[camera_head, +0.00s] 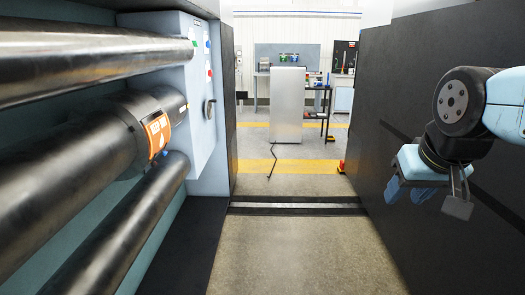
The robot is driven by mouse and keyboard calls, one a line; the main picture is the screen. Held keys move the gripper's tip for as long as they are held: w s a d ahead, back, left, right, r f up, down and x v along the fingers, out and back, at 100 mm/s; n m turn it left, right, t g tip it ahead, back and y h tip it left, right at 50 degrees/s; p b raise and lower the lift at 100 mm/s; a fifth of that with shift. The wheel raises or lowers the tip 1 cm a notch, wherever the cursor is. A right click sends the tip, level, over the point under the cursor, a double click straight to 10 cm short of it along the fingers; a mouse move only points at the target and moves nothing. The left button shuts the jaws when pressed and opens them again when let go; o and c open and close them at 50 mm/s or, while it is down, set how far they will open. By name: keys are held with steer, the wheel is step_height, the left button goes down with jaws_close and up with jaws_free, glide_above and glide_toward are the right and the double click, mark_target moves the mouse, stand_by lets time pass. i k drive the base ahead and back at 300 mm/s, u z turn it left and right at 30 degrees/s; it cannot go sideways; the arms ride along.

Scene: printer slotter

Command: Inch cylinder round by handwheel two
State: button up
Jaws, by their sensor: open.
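A handwheel (209,109) is mounted on the pale blue end cabinet (196,75) of the machine at the left. It is small and seen nearly edge-on, and no number on it can be read. A thick dark metal cylinder (80,155) lies between other rollers and runs toward that cabinet. It has an orange label (158,134) near its far end.
One shiny roller (90,60) lies above the cylinder and another (125,225) below. A dark wall (440,65) bounds the right side. The aisle floor (290,255) is clear up to a low threshold (295,208). A grey cabinet (287,105) stands beyond, with a cable on the floor.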

mark_target(208, 109)
steer(key=u, duration=0.2)
steer(key=i, duration=2.15)
steer(key=u, duration=0.35)
steer(key=i, duration=1.15)
steer(key=u, duration=0.15)
